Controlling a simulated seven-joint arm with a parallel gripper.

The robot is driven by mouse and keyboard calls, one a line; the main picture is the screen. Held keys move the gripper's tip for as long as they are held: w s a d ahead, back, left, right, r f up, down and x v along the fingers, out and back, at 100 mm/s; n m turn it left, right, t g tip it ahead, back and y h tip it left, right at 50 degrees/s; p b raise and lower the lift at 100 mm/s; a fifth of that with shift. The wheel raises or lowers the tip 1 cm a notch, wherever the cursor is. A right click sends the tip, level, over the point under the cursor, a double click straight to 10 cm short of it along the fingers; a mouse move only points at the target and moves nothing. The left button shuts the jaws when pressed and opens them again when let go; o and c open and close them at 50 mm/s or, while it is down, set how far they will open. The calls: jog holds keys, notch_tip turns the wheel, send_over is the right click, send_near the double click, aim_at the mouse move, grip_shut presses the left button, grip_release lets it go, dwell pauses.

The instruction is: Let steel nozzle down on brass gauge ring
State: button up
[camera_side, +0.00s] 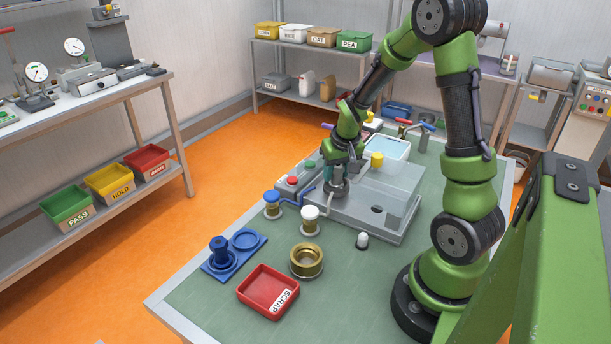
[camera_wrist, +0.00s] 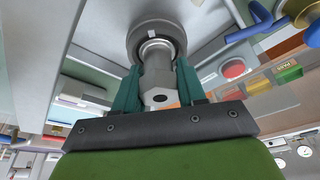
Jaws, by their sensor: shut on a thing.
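My gripper (camera_side: 336,160) is over the grey machine at the table's middle, its teal fingers (camera_wrist: 158,82) shut on the steel nozzle (camera_wrist: 157,62). The nozzle's far end meets a dark round collar (camera_wrist: 156,38) in the wrist view; I cannot tell whether it is seated in it or just clear. In the side view the fingers hide most of the nozzle, above a grey round part (camera_side: 337,190). The brass gauge ring (camera_side: 306,261) stands on the green table, in front of and left of my gripper, empty and apart from it.
A red SCRAP tray (camera_side: 268,292) lies beside the brass ring. A blue fixture (camera_side: 234,252) is to its left. White-capped (camera_side: 310,216) and blue-capped (camera_side: 272,204) parts stand near the machine (camera_side: 385,213). A small white-topped piece (camera_side: 362,240) stands right of the ring.

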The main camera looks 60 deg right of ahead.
notch_tip(320, 180, up, 9)
jog(key=shift+w+a+r, duration=0.1)
jog(key=shift+w, duration=0.05)
jog(key=w+a+n, duration=0.1)
jog(key=a+n, duration=0.1)
jog(key=a, duration=1.5)
jog(key=s+a+f+m+h, duration=0.1)
jog(key=s+a+f+m, duration=0.2)
jog(key=s+a+m, duration=0.4)
jog(key=shift+s+f+m+g, duration=0.15)
jog(key=shift+f+m+g, duration=0.4)
jog(key=shift+f+m, duration=0.55)
jog(key=shift+s+f+m+g, duration=0.15)
jog(key=shift+f+m+g, duration=0.4)
jog(key=shift+f+m, duration=0.5)
jog(key=shift+f, duration=1.15)
